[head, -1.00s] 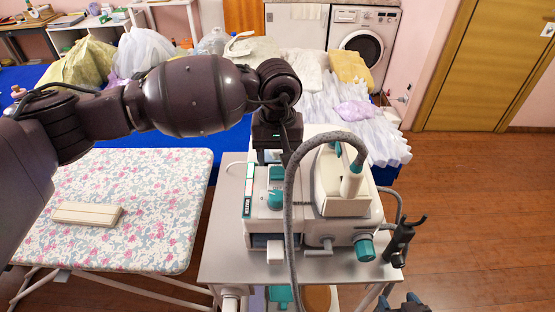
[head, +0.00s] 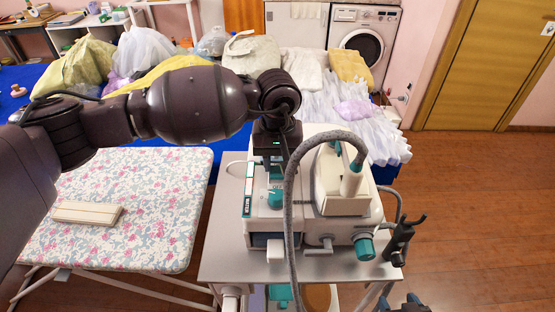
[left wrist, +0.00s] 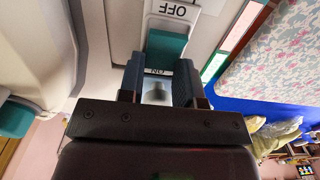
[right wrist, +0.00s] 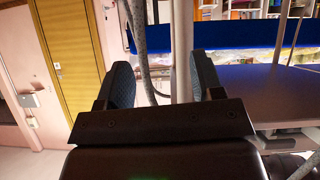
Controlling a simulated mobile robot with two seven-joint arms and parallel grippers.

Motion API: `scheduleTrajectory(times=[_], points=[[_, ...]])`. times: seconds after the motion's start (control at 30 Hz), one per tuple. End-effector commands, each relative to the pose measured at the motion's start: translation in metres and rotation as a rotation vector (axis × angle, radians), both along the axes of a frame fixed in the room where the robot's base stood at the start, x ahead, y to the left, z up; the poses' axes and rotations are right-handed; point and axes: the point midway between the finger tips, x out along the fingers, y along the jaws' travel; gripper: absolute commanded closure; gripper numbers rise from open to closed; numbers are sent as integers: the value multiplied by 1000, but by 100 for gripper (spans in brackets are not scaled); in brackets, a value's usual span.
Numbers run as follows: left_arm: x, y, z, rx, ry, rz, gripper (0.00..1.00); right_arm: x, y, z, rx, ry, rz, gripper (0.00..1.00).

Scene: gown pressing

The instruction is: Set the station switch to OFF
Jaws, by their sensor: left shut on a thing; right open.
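The white ironing station (head: 312,226) stands on a grey stand with an iron (head: 345,180) on top. In the left wrist view its teal switch (left wrist: 165,46) lies between an OFF label and an ON label, both upside down. I cannot tell which way it is set. My left gripper (left wrist: 158,72) is shut on the switch, its fingers on either side of the teal part. In the head view that gripper (head: 276,165) is on the station's top left and hides most of the switch. My right gripper (right wrist: 155,75) is open and empty, low beside the stand.
A teal dial (head: 274,198) sits just in front of the switch. A grey hose (head: 290,215) arches over the station's front. A flowered ironing board (head: 150,225) with a cream block (head: 87,212) is at left. Bags and white laundry (head: 340,115) lie behind. The floor at right is clear.

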Motion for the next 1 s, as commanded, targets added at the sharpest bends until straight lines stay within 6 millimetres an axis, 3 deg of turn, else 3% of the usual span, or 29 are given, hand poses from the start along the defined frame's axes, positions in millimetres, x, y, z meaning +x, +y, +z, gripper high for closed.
scheduleTrajectory(times=[0.5, 1.0], points=[[-10, 0, 1, 1, -344, -4, 92, 0, 2, -41, 1, 22, 6, 39], [-12, 0, 5, 0, -428, 0, 92, 2, 3, -38, 1, 17, 7, 39]])
